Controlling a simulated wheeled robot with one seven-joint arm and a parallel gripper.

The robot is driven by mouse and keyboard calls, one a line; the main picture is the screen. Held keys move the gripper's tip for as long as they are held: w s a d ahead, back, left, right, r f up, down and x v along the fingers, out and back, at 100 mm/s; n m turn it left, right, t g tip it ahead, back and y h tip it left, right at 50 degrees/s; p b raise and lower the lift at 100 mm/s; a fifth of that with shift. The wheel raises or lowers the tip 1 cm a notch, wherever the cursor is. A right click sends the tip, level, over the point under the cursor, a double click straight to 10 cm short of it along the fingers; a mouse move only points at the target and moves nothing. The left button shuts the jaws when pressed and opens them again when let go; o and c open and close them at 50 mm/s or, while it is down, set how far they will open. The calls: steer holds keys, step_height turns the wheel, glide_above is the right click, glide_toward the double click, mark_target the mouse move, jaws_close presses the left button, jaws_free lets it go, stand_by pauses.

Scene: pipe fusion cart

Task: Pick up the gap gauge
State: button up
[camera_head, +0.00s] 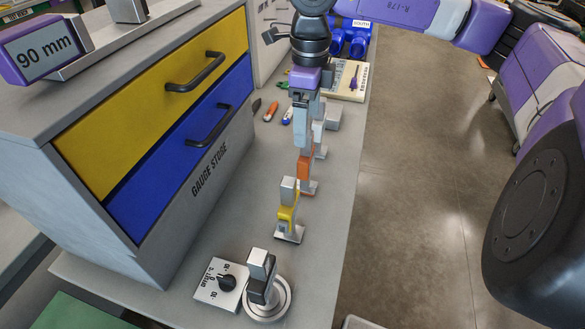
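Several small upright metal gauge-like pieces stand in a row on the grey bench. One has a yellow middle (287,218), one behind it has an orange middle (304,168), and a grey one (319,138) stands farther back. I cannot tell which is the gap gauge. My gripper (302,142) points down from its purple wrist, over the far part of the row, close to the orange and grey pieces. It overlaps them in the picture and partly hides them. Whether its fingers are apart, or touch anything, is not clear.
A cabinet with yellow (150,100) and blue (185,150) drawers stands left on the bench (215,225). Nearest me are a dial plate (215,290) and a metal block on a round base (268,303). Small coloured tools lie behind. Open floor is to the right.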

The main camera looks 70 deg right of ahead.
mark_target(307, 147)
steer(key=shift+s+a+f+p, duration=0.15)
steer(key=shift+f+p, duration=0.25)
steer(key=shift+f, duration=1.5)
steer(key=shift+s+a+f+p, duration=0.1)
steer(key=shift+f+p, duration=0.3)
steer(key=shift+f, duration=1.45)
jaws_close()
